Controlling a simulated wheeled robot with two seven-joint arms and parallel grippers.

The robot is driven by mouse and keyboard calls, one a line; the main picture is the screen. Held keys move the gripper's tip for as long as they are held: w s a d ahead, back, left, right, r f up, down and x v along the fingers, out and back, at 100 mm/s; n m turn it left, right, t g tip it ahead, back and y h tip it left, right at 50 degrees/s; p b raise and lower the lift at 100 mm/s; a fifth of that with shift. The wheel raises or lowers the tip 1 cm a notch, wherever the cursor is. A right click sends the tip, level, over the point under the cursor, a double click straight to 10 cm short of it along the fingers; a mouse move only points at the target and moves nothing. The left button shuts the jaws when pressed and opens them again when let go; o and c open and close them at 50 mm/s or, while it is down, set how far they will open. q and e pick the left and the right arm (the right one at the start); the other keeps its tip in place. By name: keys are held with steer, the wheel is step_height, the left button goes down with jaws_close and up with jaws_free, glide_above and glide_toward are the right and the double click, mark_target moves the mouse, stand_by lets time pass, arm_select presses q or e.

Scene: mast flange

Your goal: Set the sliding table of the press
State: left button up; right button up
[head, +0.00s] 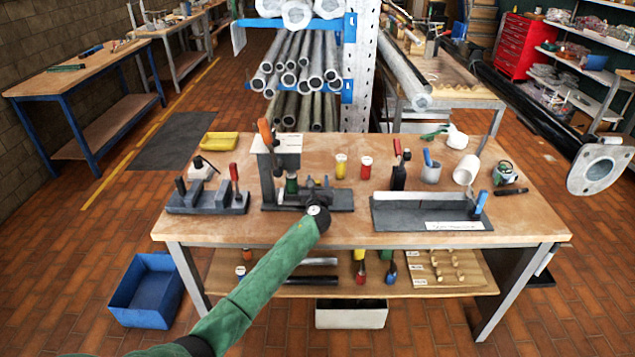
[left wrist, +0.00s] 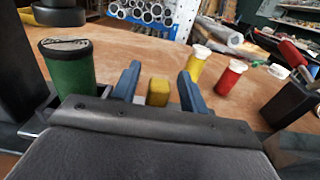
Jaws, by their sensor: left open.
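The press (head: 268,178) stands at the middle-left of the workbench, with a dark upright column, an orange-handled lever (head: 265,133) and a dark flat base (head: 338,200). My left gripper (head: 318,183) is over the right part of that base, reaching in from the front. In the left wrist view its two blue fingers (left wrist: 158,88) are apart. A yellow block (left wrist: 158,93) shows between them; I cannot tell whether they touch it. A green cylinder (left wrist: 67,78) stands left of the fingers, close to the press column. My forearm and wrist hide part of the base. My right gripper is not in view.
A dark fixture (head: 207,202) stands left of the press. A grey tray (head: 420,213) with a white label lies to the right. Yellow (head: 341,166) and red (head: 366,168) jars stand behind. The workbench's (head: 530,215) front right corner is clear.

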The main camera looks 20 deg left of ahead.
arm_select(q)
jaws_close()
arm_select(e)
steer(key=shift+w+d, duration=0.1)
